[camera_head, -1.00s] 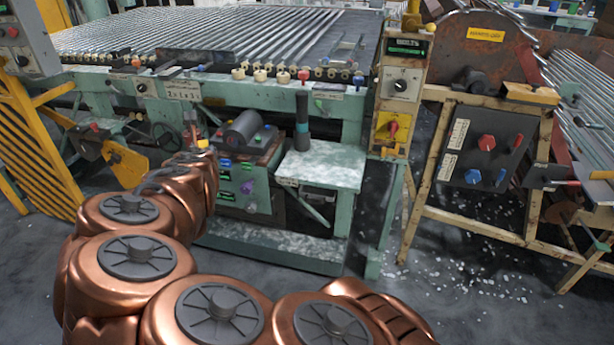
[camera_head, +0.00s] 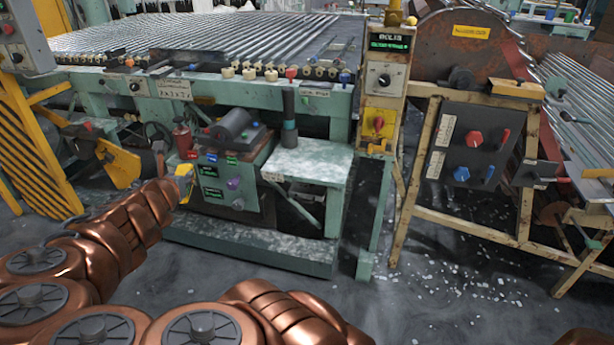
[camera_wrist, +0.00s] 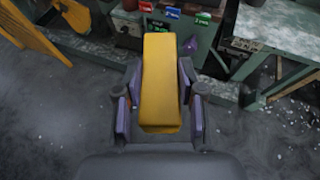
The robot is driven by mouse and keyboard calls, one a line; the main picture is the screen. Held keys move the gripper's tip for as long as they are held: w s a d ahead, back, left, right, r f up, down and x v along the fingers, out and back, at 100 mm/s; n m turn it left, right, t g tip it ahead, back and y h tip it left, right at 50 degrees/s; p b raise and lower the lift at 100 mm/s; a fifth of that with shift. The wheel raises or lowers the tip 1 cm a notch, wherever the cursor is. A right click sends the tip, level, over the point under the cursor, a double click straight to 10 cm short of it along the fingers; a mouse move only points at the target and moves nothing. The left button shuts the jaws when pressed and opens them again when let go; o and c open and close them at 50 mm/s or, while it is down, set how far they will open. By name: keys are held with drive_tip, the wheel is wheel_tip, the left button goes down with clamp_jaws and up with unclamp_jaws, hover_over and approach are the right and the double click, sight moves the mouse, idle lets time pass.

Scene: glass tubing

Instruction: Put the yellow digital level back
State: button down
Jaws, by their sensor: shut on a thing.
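The yellow digital level (camera_wrist: 160,80) is a long yellow block between the fingers of my gripper (camera_wrist: 158,92) in the wrist view. The gripper is shut on it, with one finger along each side. Its far end points toward a green control box, and no display shows on the visible face. In the head view, a small part of the yellow level (camera_head: 185,181) shows at the end of my copper arm, above the floor and just left of the green control box (camera_head: 232,185). My fingers are too small to make out there.
A low green shelf (camera_head: 305,160) beside the control box has a dark cylinder (camera_head: 289,128) on it. A yellow block (camera_head: 516,88) lies on the cream frame at right. A yellow striped guard (camera_head: 38,150) stands at left. The grey floor (camera_head: 400,300) in front is clear apart from scattered bits.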

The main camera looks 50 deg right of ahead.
drive_tip(key=s+d+f+m+g+h+b, duration=0.25)
drive_tip(key=s+d+m+g, duration=0.25)
drive_tip(key=s+d, duration=0.5)
drive_tip(key=s+d+f+m+g+h+b, duration=0.15)
drive_tip(key=s+d+m+g+b, duration=0.45)
drive_tip(key=d, duration=1.2)
drive_tip(key=w+d+f+n+t, duration=0.1)
drive_tip(key=d, duration=0.4)
drive_tip(key=w+d+n, duration=0.1)
drive_tip(key=d, duration=0.4)
drive_tip(key=shift+d+f, duration=0.2)
drive_tip(key=shift+f, duration=0.15)
drive_tip(key=shift+d+f+b, duration=0.1)
drive_tip(key=shift+f+b, duration=0.5)
drive_tip(key=shift+f, duration=1.15)
drive_tip(key=shift+f, duration=0.1)
drive_tip(key=c, duration=0.7)
unclamp_jaws()
